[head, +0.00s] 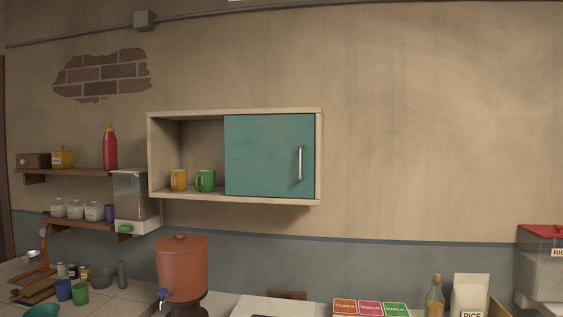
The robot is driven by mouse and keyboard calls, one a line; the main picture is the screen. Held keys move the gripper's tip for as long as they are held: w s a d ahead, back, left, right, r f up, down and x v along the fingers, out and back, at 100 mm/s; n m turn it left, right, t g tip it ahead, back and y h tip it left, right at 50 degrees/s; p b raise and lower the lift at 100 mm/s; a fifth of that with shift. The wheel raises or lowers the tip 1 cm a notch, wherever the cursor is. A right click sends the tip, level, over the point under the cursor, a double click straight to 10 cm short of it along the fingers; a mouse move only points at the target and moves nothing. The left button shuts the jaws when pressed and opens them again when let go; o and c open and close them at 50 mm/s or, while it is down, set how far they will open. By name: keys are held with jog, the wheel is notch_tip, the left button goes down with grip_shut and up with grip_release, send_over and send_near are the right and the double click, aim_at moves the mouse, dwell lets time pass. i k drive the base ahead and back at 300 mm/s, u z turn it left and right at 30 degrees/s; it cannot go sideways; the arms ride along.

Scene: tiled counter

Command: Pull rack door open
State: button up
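The wall rack (235,202) is a pale wooden box fixed to the wall in the middle of the head view. Its teal door (262,155) is shut over the right half. A vertical metal handle (300,163) is near the door's right edge. The left half of the rack has no door and holds a yellow mug (179,180) and a green mug (205,180). My gripper is not in view, and nothing touches the door or handle.
Below the rack, a terracotta water dispenser (181,266) stands on the counter. A grain dispenser (136,199) hangs at the rack's left. Labelled boxes (370,307), a bottle (435,297) and a rice bag (470,296) stand lower right. The wall right of the rack is bare.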

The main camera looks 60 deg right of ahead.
aim_at(272, 156)
jog(key=i, duration=1.2)
jog(key=z, duration=1.7)
